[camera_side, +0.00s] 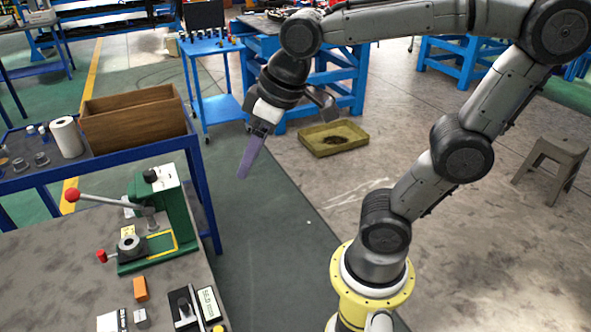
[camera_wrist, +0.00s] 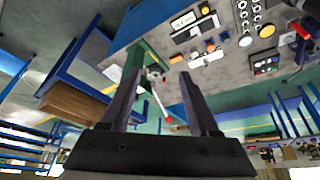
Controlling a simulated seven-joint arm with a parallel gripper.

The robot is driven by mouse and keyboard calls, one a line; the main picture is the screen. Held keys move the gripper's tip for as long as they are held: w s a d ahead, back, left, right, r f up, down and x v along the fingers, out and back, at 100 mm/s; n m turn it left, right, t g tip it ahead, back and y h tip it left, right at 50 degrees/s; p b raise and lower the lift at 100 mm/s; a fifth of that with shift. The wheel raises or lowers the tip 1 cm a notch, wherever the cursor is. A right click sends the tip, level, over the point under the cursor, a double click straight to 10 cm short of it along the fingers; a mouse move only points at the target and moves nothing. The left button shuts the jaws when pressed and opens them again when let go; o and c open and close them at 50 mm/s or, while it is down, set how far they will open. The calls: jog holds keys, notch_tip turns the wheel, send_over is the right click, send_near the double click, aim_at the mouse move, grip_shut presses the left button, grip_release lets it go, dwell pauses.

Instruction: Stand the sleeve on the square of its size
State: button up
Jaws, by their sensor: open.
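My gripper (camera_side: 245,165) hangs in the air to the right of the workbench, apart from everything. The wrist view shows its two dark fingers (camera_wrist: 160,72) spread, with nothing held between them. I cannot pick out the sleeve for certain. A grey ring-shaped part (camera_side: 130,247) sits on the green press at the left; I cannot tell whether it is the sleeve. No marked squares of different sizes can be made out in either view. A yellow outline (camera_side: 162,245) shows on the press base.
The green press (camera_side: 178,215) has a long lever with a red knob (camera_side: 72,195). Near it lie an orange block (camera_side: 140,288), a small grey block (camera_side: 141,318) and a black device (camera_side: 184,307). A wooden box (camera_side: 133,120) and a white roll (camera_side: 66,137) stand on the blue-framed table behind.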

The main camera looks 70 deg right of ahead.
jog(key=s+d+f+m+t, duration=0.1)
jog(key=s+d+f, duration=0.1)
jog(key=s, duration=0.5)
jog(key=shift+s+f, duration=0.2)
jog(key=shift+f, duration=0.45)
dwell(0.5)
